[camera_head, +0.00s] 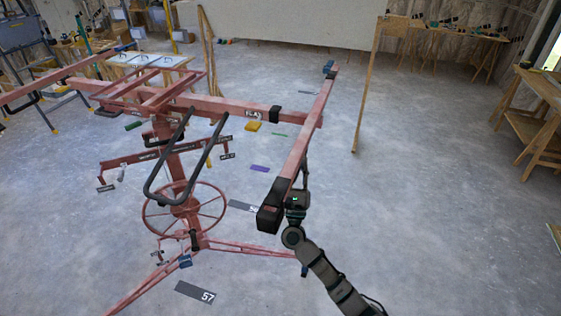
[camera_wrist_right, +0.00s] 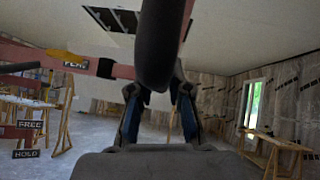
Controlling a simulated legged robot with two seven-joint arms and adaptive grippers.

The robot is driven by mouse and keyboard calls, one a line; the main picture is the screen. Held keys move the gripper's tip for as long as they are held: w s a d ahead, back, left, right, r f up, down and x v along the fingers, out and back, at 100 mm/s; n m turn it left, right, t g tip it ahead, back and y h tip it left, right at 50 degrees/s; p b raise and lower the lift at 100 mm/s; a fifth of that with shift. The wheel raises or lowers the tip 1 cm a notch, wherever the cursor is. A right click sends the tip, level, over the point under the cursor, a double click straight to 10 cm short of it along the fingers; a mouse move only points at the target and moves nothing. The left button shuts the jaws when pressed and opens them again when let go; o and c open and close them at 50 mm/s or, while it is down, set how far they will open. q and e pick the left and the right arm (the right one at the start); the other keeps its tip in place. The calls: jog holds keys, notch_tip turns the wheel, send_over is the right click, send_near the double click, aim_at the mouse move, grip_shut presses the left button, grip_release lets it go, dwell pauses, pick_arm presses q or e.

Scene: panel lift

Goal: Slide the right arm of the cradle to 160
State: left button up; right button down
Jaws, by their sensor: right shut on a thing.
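The red panel lift's cradle (camera_head: 200,105) stands at the left in the head view. Its right arm (camera_head: 310,125) is a long red bar running from a black end block (camera_head: 270,218) near me to a far end with a blue piece. My right gripper (camera_head: 298,200) is beside this bar near its close end, shut on a dark handle. In the right wrist view the dark, round-ended handle (camera_wrist_right: 157,55) stands between the two fingers (camera_wrist_right: 158,105). No scale or 160 mark can be read. My left gripper is not in view.
A black looped tube (camera_head: 158,190), a red handwheel (camera_head: 184,212) and tripod legs are on the lift. A plate marked 57 (camera_head: 195,292) lies on the floor. A wooden post (camera_head: 367,85) and workbenches (camera_head: 540,130) stand to the right.

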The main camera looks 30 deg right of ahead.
jog(key=s+d, duration=0.7)
jog(key=s, duration=0.1)
jog(key=shift+d, duration=0.3)
jog(key=c, duration=1.1)
grip_release()
jog(key=shift+d+f, duration=0.1)
jog(key=shift+a, duration=0.2)
jog(key=shift+s+a, duration=0.1)
jog(key=v, duration=1.2)
